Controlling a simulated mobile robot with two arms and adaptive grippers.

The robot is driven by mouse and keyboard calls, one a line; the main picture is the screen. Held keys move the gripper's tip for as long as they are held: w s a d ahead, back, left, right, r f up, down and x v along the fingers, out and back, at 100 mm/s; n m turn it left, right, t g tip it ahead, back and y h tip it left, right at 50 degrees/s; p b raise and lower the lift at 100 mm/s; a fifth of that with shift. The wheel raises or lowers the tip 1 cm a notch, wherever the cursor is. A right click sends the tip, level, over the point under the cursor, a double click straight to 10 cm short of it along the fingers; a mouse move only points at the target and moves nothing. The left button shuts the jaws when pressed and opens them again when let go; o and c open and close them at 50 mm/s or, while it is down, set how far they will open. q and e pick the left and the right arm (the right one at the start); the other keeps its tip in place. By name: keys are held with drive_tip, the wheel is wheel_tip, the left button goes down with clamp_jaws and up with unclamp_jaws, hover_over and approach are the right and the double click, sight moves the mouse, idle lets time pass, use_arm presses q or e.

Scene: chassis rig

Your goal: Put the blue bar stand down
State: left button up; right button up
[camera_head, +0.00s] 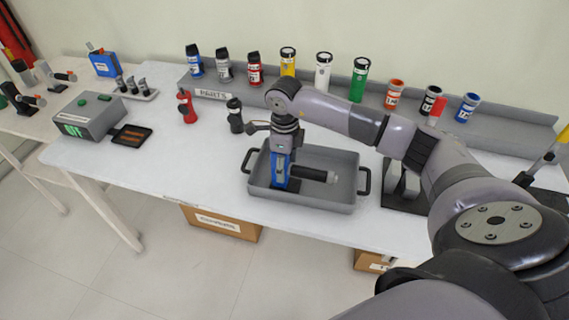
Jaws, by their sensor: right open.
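The blue bar stand (281,173) stands upright in the grey tray (330,202), towards its left side. A dark bar with a lighter end (318,175) sticks out from it to the right. My right gripper (282,153) points down at the top of the stand and is open. The wrist and gripper hide the stand's top, and I cannot tell whether the fingers touch it. My left gripper is not in view.
A grey rack (218,93) with several coloured cylinders runs along the back. A red bottle (187,107) and a black one (235,115) stand left of the tray. A grey box with green buttons (90,114) is at the left. The table's front left (150,165) is clear.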

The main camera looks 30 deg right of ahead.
drive_tip(key=shift+r, duration=0.35)
wheel_tip(320, 180, up, 11)
drive_tip(key=b, duration=0.3)
drive_tip(key=shift+f, duration=0.2)
drive_tip(key=shift+r, duration=0.45)
